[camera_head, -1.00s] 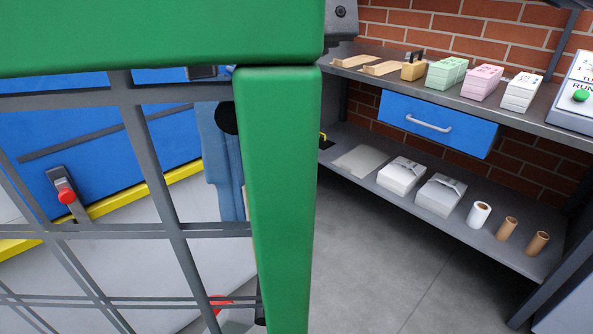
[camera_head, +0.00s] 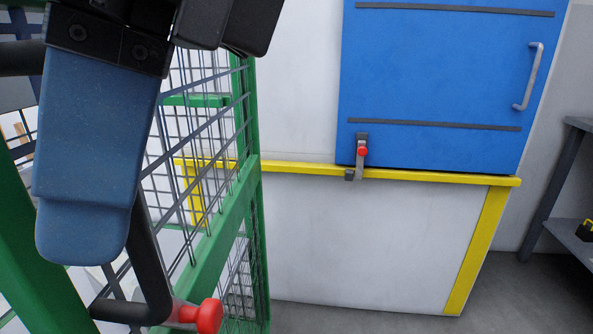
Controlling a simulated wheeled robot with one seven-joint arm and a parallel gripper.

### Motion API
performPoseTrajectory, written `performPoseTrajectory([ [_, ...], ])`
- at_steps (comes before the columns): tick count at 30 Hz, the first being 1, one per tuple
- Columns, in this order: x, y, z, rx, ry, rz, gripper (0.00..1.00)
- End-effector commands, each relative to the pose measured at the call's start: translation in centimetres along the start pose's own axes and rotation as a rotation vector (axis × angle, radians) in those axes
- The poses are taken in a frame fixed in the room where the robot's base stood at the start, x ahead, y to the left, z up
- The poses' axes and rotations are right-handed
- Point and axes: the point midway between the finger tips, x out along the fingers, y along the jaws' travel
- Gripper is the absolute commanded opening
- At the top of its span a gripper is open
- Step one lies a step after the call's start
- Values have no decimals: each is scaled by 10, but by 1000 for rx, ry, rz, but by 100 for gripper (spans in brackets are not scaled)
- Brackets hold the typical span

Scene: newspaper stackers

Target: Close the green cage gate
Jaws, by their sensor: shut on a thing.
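The green cage gate (camera_head: 215,235) has a green frame with grey wire mesh and fills the left of the head view, seen at a steep angle. A black bent handle (camera_head: 152,265) shows in front of it, with a red-tipped latch (camera_head: 206,316) near its lower end. My gripper (camera_head: 88,225) is at the upper left, its blue finger pointing down over the handle. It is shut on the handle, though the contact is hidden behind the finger. How far the gate stands from its frame cannot be told.
A white machine with a yellow-edged base (camera_head: 400,172) and a blue door panel (camera_head: 440,80) stands behind, to the right. A red-knobbed clamp (camera_head: 361,153) sits at the panel's lower edge. A shelf unit (camera_head: 565,160) shows at the right edge. Grey floor (camera_head: 390,322) is clear at lower right.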

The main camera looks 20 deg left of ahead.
Motion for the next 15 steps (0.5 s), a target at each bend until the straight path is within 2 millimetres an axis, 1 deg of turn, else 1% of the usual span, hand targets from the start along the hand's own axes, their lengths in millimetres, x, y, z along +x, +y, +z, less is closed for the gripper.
performPoseTrajectory([
  [1,4,-2,9,-9,2,4,0],
  [6,11,-12,27,-6,1,4,0],
  [15,15,-19,38,-6,-4,-1,0],
])
